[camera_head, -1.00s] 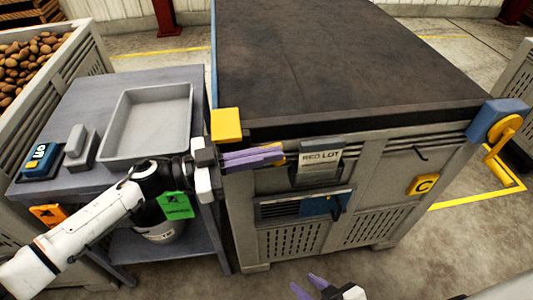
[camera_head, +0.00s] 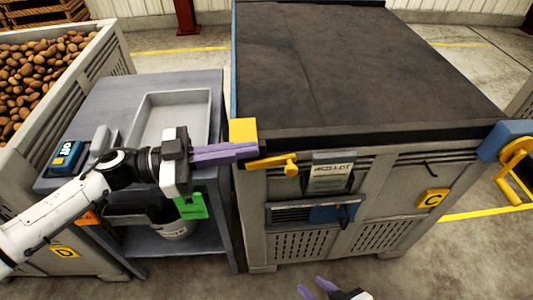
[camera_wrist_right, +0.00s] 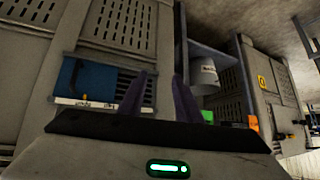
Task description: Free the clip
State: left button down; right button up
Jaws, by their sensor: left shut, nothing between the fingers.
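A yellow lever-shaped clip (camera_head: 275,161) with a round knob lies nearly level on the front of the grey bin (camera_head: 255,205), under its top edge. Beside it is a card (camera_head: 332,176), its lettering like "RED LOT", in a grey-topped holder. My left gripper (camera_head: 256,149), with purple fingers, is shut and empty, its tips just above the clip's left end; I cannot tell whether they touch it. My right gripper (camera_head: 314,285) is open and empty, low in front of the bin; its parted fingers also show in the right wrist view (camera_wrist_right: 160,85).
A yellow corner block (camera_head: 243,130) is close above my left fingers. Below the card is a slotted panel with a blue slide (camera_head: 325,213). A side table (camera_head: 95,95) carries a grey tray (camera_head: 150,112). A yellow crank (camera_head: 513,158) is at the right corner.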

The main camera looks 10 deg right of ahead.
pick_arm(q)
jog(key=shift+a+r, duration=0.35)
jog(key=shift+a, duration=0.25)
jog(key=shift+a+r, duration=0.3)
jog(key=shift+a, duration=0.3)
pick_arm(e)
jog(key=shift+w+f, duration=0.1)
jog(key=c, duration=0.5)
grip_shut()
pick_arm(q)
jog(key=a+f+n+t+y, duration=0.4)
jog(key=f+n+t+y, duration=0.3)
jog(key=f+n+t, duration=0.75)
jog(key=s+a+f+n+g+y, duration=0.1)
jog(key=s+a+f+g+y, duration=0.1)
jog(key=s+a+f+y, duration=0.2)
jog(key=s+a+f+n+g+y, duration=0.2)
jog(key=s+a+f, duration=0.8)
jog(key=s+f, duration=0.5)
jog(key=g+y, duration=0.1)
jog(key=y, duration=0.1)
jog(key=shift+a+f+g+y, duration=0.15)
jog(key=shift+f+g+y, duration=0.1)
jog(key=shift+g+y, duration=0.15)
